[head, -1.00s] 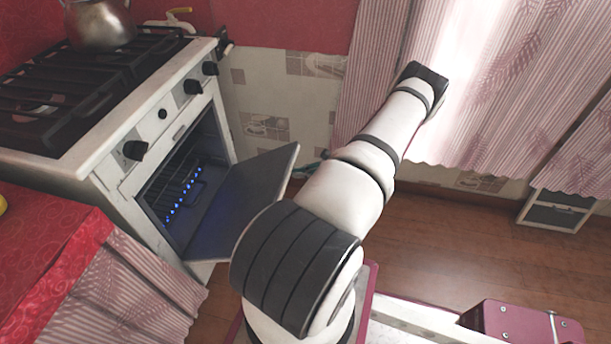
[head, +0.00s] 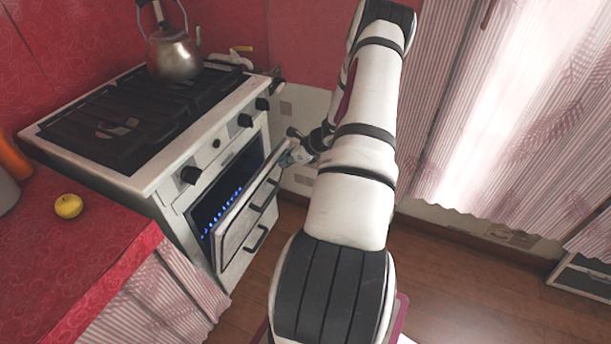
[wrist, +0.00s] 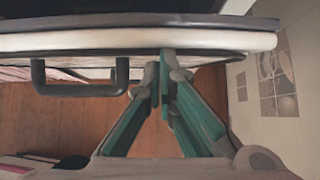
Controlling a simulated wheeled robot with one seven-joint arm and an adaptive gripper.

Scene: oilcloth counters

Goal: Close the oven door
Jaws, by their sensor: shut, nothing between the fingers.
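The oven door (head: 241,223) is partly open, tilted out from the white stove (head: 155,187), with a gap above it showing the dark oven inside (head: 221,199) and its blue lights. My gripper (head: 284,160) is at the door's upper right edge in the head view. In the wrist view my gripper (wrist: 167,57) has its green fingers together at the door's edge (wrist: 110,42), with nothing held. It looks to be against the door, but contact is not certain. A dark handle (wrist: 80,88) shows left of the fingers.
A metal kettle (head: 174,55) stands on the stove top. A red counter (head: 50,235) with a yellow apple (head: 68,206) is at left. The pink curtain (head: 520,120) hangs at right. Open wooden floor (head: 460,285) lies in front.

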